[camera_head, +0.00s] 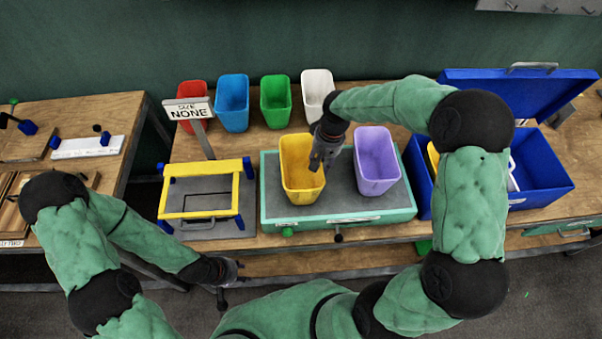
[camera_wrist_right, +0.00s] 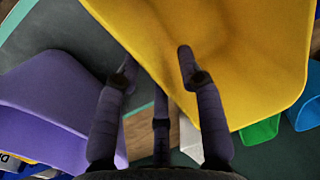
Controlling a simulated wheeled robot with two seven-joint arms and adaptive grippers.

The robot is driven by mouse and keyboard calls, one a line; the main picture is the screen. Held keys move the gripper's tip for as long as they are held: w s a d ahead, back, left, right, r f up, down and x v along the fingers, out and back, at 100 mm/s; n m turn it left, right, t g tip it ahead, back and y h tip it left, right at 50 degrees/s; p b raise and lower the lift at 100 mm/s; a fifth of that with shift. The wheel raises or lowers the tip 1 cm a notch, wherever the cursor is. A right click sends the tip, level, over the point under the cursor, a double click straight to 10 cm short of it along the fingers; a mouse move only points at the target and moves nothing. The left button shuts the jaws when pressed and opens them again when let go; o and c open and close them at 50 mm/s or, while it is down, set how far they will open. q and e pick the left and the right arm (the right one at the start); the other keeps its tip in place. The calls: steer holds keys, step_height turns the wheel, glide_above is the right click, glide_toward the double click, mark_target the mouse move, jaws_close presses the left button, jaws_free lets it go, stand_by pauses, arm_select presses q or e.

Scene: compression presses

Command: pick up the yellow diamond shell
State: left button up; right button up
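I see no piece that I can clearly identify as a yellow diamond shell. A yellow bin (camera_head: 296,185) stands on the left part of the green-rimmed grey tray (camera_head: 400,212); its inside is partly hidden by my right gripper. My right gripper (camera_head: 318,164) is at the bin's right side, near its rim. My left gripper (camera_head: 232,275) hangs low before the table's front edge, too small to read.
A purple bin (camera_head: 376,165) stands close right of the yellow one. Red, blue, green and white bins line the back. A yellow frame with blue corners (camera_head: 205,200) and a sign (camera_head: 188,109) stand left. A blue crate (camera_head: 548,175) with raised lid is right.

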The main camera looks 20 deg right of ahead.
steer(key=f, duration=0.4)
steer(key=shift+w+a+f+b, duration=0.1)
steer(key=shift+a+f+b, duration=0.3)
jaws_close()
